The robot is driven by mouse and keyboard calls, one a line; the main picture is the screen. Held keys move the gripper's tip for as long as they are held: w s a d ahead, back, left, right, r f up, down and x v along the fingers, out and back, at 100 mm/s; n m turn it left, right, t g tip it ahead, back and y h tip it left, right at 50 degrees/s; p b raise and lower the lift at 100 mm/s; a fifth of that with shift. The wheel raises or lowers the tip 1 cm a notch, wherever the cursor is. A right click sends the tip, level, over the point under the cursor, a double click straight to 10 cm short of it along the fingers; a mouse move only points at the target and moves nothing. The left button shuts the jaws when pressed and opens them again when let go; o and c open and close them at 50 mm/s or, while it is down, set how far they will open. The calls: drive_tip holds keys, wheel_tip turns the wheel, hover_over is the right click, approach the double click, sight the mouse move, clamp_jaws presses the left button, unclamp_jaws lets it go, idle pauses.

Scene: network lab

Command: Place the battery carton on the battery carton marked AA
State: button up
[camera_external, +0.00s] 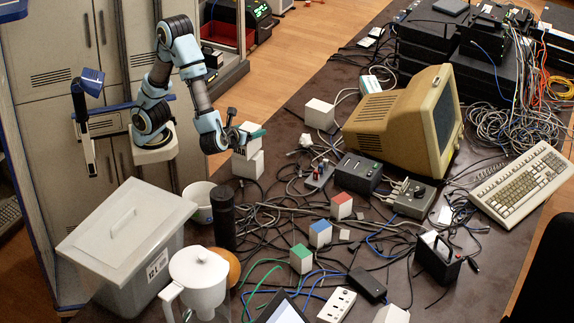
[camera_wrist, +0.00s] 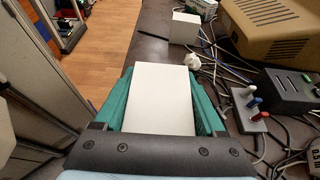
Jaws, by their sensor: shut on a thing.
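My gripper (camera_external: 248,138) is shut on a plain white battery carton (camera_external: 249,127), which shows between the green fingers in the wrist view (camera_wrist: 165,98). A second white carton (camera_external: 248,164) stands on the table directly below the held one in the external view. The two look stacked or nearly so; I cannot tell whether they touch. A third white carton (camera_external: 319,114) stands apart to the right, near the beige monitor; it also shows at the top of the wrist view (camera_wrist: 184,27). No AA marking is readable on any of them. The lower carton is hidden in the wrist view.
A white bowl (camera_external: 199,202), a black cylinder (camera_external: 223,217) and a grey lidded bin (camera_external: 127,236) stand nearer the camera. A switch box (camera_external: 320,175) and cables lie to the right. The beige monitor (camera_external: 410,118) is farther right. The table edge is close on the left.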

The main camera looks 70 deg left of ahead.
drive_tip(key=shift+f, duration=0.15)
drive_tip(key=o, duration=1.6)
drive_tip(key=shift+c, duration=0.2)
drive_tip(key=shift+r, duration=0.3)
drive_tip(key=b+v, duration=0.1)
drive_tip(key=v, duration=1.1)
drive_tip(key=shift+w+f, duration=0.1)
